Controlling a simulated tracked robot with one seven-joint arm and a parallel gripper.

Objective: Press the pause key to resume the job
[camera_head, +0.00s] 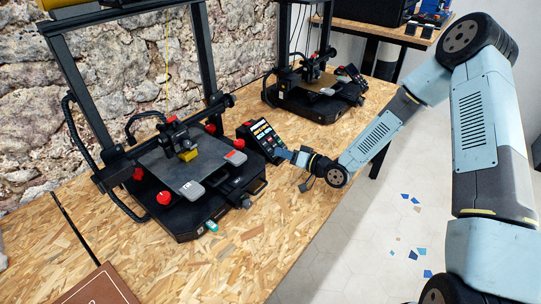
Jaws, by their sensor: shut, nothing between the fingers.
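The near printer (180,220) stands on the wooden bench. Its control panel (262,137), tilted and showing rows of coloured keys, sits at its right side. My gripper (284,153) is shut and empty, with its tip at the panel's lower right edge. I cannot tell whether the tip touches the panel. The pause key is too small to make out among the keys. A small yellow print (188,155) sits under the print head on the printer's bed.
A second printer (315,95) with its own panel stands farther back on the bench (250,252). A brown book or board (98,288) lies at the front left. A stone wall (110,60) runs behind. Blue scraps (413,252) lie on the floor at right.

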